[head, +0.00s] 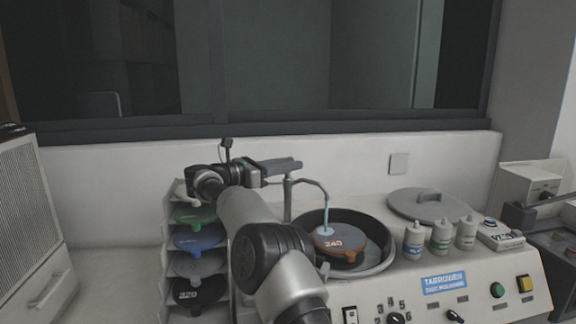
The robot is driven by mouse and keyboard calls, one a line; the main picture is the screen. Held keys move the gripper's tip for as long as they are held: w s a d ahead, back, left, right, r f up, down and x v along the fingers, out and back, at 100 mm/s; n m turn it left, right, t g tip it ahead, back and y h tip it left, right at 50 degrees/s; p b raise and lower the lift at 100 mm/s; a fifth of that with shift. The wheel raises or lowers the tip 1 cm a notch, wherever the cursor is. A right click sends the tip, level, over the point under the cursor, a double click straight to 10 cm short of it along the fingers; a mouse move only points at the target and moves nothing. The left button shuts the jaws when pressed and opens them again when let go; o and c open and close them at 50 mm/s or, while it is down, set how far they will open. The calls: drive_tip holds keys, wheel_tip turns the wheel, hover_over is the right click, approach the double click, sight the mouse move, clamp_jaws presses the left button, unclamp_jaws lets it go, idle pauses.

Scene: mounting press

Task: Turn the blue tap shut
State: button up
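A grey metal tap (288,200) stands behind the round basin of the polishing machine. Its thin curved spout reaches right over the basin, and a pale blue stream (327,222) hangs from its end onto the orange-brown disc marked 240 (334,242). I see no clearly blue handle; the tap's top is partly hidden by my gripper. My gripper (283,166) points right, with its grey fingers at the top of the tap post. I cannot tell whether they touch it or how far apart they are.
A rack (170,270) of coloured discs stands left, partly behind my arm. A grey lid (432,205) lies right of the basin (384,262), with three small bottles (440,237) in front. A control panel (440,300) with knobs and buttons faces forward. A wall with a window rises behind.

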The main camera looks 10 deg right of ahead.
drive_tip(key=p+v, duration=0.1)
drive_tip(key=v, duration=1.6)
drive_tip(key=shift+a, duration=0.15)
